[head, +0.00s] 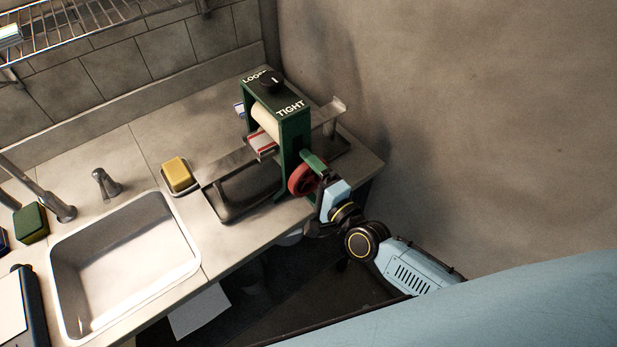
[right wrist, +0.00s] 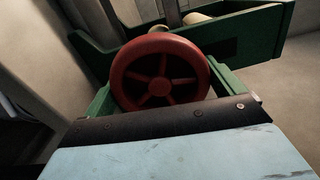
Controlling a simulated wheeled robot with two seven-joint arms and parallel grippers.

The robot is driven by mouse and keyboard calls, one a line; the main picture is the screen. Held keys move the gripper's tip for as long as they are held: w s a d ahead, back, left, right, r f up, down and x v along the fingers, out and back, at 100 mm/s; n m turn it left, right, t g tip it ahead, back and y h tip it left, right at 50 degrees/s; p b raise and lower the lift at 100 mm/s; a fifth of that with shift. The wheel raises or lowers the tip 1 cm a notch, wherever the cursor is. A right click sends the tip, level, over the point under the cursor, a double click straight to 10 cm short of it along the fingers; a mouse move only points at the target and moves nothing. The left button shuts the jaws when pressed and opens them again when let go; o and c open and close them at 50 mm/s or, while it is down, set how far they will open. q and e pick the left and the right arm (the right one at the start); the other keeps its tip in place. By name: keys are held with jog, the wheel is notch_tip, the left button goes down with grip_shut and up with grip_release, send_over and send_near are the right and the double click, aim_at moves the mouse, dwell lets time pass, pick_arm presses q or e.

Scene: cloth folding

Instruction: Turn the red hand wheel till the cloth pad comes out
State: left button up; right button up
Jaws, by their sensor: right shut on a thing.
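The red hand wheel (head: 303,180) is on the near side of a green roller press (head: 296,140). It also shows in the right wrist view (right wrist: 160,75). My right gripper (head: 313,181) is shut on the wheel, with a green finger on either side of its rim. The cloth pad (head: 262,145), pale with red stripes, shows at the left side of the press under the cream roller (head: 266,119). My left gripper is not in view.
The press has a black knob (head: 271,83) on top, between LOOSE and TIGHT. A yellow sponge (head: 177,173) sits on a dish beside the sink (head: 125,262). The wall (head: 440,130) is close behind the press.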

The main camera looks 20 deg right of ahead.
jog(key=shift+f+m, duration=0.1)
jog(key=shift+m, duration=0.5)
jog(key=o, duration=0.6)
jog(key=shift+o, duration=0.2)
jog(key=shift+s, duration=0.15)
jog(key=b+v, duration=0.1)
jog(key=v, duration=1.2)
jog(key=shift+s, duration=0.1)
